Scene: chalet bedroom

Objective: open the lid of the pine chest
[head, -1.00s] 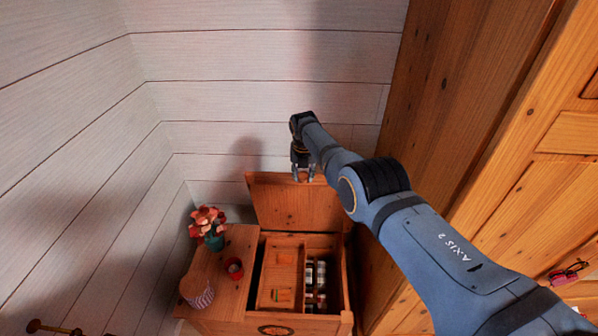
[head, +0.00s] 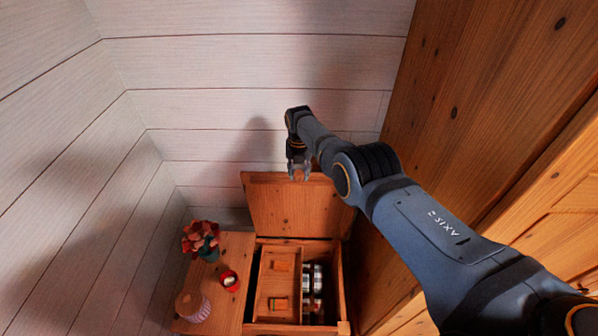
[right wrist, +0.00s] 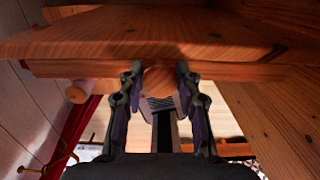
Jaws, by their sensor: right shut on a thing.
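The pine chest (head: 342,285) stands at the bottom middle of the head view. Its lid (head: 290,212) is raised and stands steeply behind the opening. Inside the chest are a wooden tray (head: 280,284) and several jars (head: 313,279). My right gripper (head: 299,177) is at the lid's top edge. In the right wrist view my right gripper (right wrist: 158,84) is shut on a round wooden knob (right wrist: 160,78), with the lid's board (right wrist: 160,38) just beyond it. My left gripper is not in view.
White plank walls (head: 225,100) stand behind and left. A tall wooden panel (head: 440,110) stands close on the right.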

